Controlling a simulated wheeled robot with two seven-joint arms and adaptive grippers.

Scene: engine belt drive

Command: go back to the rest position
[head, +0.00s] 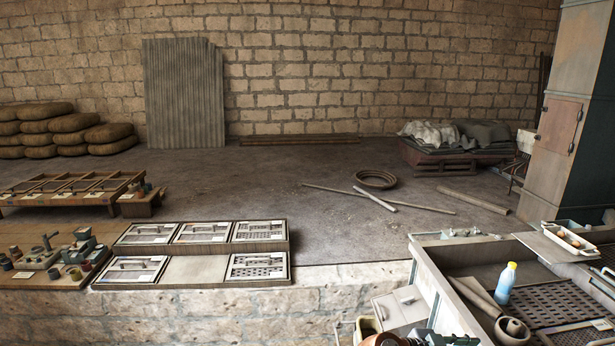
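Neither of my grippers shows in the head view, so I cannot see what they hold or touch. No engine or belt drive can be clearly made out.
A stone ledge (200,315) at front left bears framed trays (190,268) and small metal parts (50,254). At right, a bench (440,275) holds a blue-and-yellow bottle (506,283) and dark grates (560,303).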

